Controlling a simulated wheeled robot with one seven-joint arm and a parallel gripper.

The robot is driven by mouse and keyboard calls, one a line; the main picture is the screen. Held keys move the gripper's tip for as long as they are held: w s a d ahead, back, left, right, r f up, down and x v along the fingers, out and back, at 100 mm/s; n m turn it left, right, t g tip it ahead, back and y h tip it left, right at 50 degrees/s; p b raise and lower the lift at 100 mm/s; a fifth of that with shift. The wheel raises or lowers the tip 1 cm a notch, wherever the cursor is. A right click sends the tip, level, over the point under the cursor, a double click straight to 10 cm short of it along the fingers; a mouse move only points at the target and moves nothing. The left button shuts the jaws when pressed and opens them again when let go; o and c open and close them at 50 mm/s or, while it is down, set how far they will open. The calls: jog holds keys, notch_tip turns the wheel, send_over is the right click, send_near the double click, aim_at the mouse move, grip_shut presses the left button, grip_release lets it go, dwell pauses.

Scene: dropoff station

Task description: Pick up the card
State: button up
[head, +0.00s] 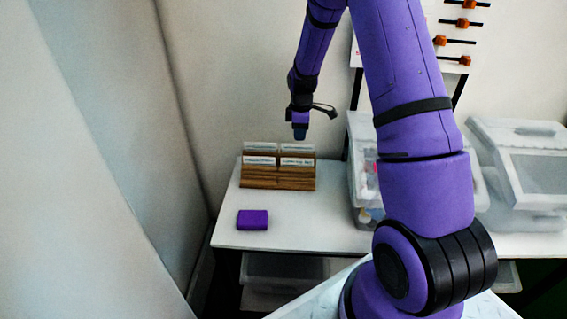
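A wooden holder (278,183) stands on the white table near the left wall. White cards with small dark print show in it, one on the left (260,161) and one on the right (298,162). Which of these is the card meant cannot be told. My gripper (300,134) hangs pointing down just above and behind the right part of the holder, as seen here. It looks apart from the cards. Its fingers are too small and dark to tell whether they are open or shut, and nothing clearly shows in them.
A small purple box (253,220) lies on the white table (310,232) in front of the holder. A clear plastic bin (361,180) stands to the right, partly behind my arm. Another lidded bin (525,165) is farther right. A wall (95,130) bounds the left.

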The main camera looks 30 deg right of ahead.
jog(key=f, duration=0.1)
send_over(299, 159)
jog(key=f, duration=0.4)
jog(key=shift+w+a+f, duration=0.2)
jog(key=shift+w, duration=0.1)
jog(key=shift+s+d+f, duration=0.1)
jog(key=shift+d+f, duration=0.05)
jog(key=shift+f, duration=1.45)
jog(key=shift+s+d+f, duration=0.1)
jog(key=shift+f, duration=1.5)
grip_shut()
